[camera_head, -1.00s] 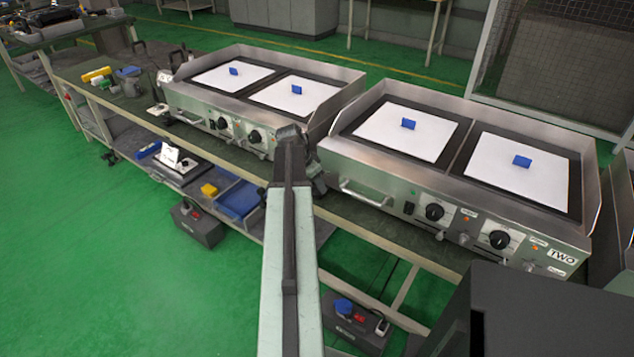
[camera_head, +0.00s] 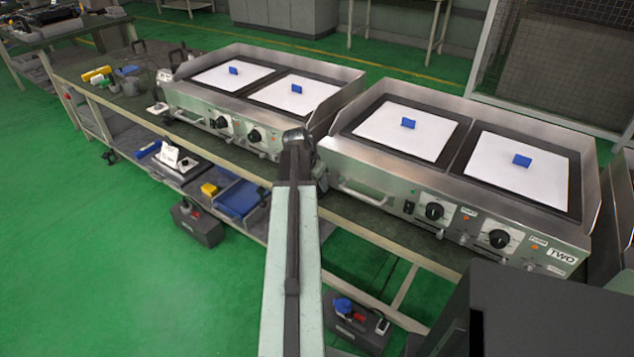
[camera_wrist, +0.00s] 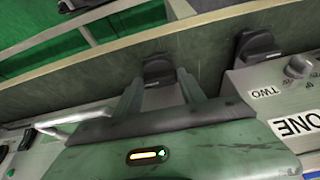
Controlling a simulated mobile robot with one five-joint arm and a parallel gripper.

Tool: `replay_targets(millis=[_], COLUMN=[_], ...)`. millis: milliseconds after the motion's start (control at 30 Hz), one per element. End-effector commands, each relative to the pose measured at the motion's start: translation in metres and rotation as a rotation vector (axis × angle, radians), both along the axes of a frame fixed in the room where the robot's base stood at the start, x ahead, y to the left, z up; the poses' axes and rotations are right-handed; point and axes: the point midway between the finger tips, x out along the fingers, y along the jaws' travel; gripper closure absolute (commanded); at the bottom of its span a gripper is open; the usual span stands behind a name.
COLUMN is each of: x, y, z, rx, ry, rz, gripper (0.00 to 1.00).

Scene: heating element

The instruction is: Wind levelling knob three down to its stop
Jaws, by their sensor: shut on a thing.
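In the wrist view my gripper (camera_wrist: 160,79) has one finger on each side of a dark knob (camera_wrist: 158,68) on the green-grey bench edge. It is shut on this knob, and the fingers hide part of its sides. No number shows on it, so I cannot tell from its face which knob it is. A second dark knob (camera_wrist: 258,46) stands to the right, apart from the fingers. In the head view my arm reaches to the gap between the two griddles, and its own links hide the fingers and the held knob.
The right griddle (camera_head: 350,167), labelled TWO, and the left griddle (camera_head: 222,106) stand close on either side of my arm. A blue tray (camera_head: 238,198) lies on the shelf below.

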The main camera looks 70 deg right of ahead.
Motion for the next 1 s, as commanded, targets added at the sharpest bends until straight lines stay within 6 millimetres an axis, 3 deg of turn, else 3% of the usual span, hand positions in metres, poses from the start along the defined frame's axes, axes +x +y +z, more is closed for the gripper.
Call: replay_targets(millis=[33, 67, 100, 133, 533, 900, 1000], x=[0.000, -0.001, -0.001, -0.001, 0.000, 0.005, 0.007], y=[0.003, 0.003, 0.003, 0.003, 0.003, 0.025, 0.029], z=[-0.001, -0.001, -0.001, -0.001, 0.007, 0.066, 0.074], rx=[0.009, 0.009, 0.008, 0.007, 0.004, 0.005, 0.005], ry=[0.001, 0.001, 0.001, 0.000, 0.001, 0.001, 0.001], rz=[-0.002, -0.002, -0.002, -0.002, -0.002, -0.001, -0.002], gripper=[0.93, 0.44, 0.33, 0.31, 0.31, 0.31, 0.31])
